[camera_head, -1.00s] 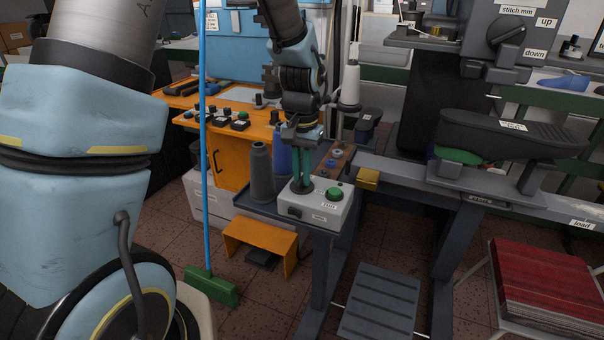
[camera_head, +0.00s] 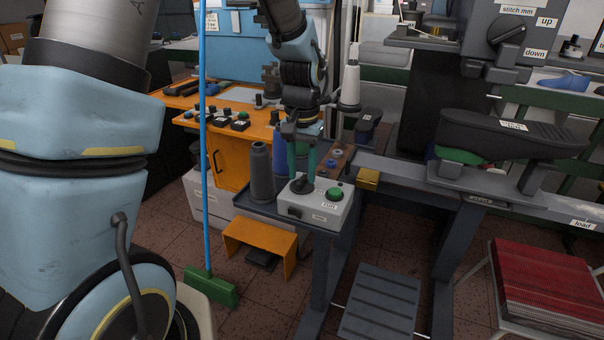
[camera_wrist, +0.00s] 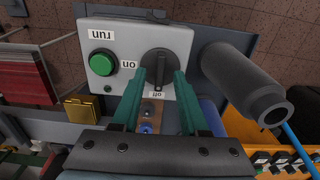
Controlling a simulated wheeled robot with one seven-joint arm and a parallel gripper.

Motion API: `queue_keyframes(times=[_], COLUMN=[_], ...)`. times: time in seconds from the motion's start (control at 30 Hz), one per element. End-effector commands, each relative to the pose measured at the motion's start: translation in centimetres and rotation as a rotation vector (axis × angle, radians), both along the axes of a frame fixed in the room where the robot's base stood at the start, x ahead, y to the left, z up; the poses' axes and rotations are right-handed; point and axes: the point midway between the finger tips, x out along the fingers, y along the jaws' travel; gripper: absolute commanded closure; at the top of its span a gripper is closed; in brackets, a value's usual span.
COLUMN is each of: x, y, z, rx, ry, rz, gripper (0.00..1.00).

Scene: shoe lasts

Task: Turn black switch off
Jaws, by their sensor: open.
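The black rotary switch (camera_wrist: 160,68) is on a light grey control box (camera_wrist: 196,32). In the wrist view an "on" label is left of the knob and an "off" label is below it. The knob's bar looks roughly in line with the "off" label. My gripper (camera_wrist: 160,80) is open, its green fingers on either side of the knob's lower part; whether they touch it I cannot tell. In the head view the switch (camera_head: 302,186) is at the left of the box (camera_head: 318,214), and my gripper (camera_head: 303,172) comes down onto it.
A green run button (camera_head: 334,194) is beside the switch on the same box. A dark grey thread cone (camera_head: 262,174) stands close on the left. A brass block (camera_head: 368,178) is to the right. A blue-handled broom (camera_head: 207,230) stands farther left.

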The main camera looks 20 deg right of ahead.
Motion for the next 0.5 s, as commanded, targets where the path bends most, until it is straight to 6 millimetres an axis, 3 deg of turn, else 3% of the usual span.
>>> queue_keyframes(times=[0.3,0.5], x=[0.1,0.1], y=[-0.1,-0.1], z=[6.0,8.8], rx=[-0.005,-0.003], ry=[-0.005,-0.003], rz=[0.0,0.0], gripper=[0.56,0.56])
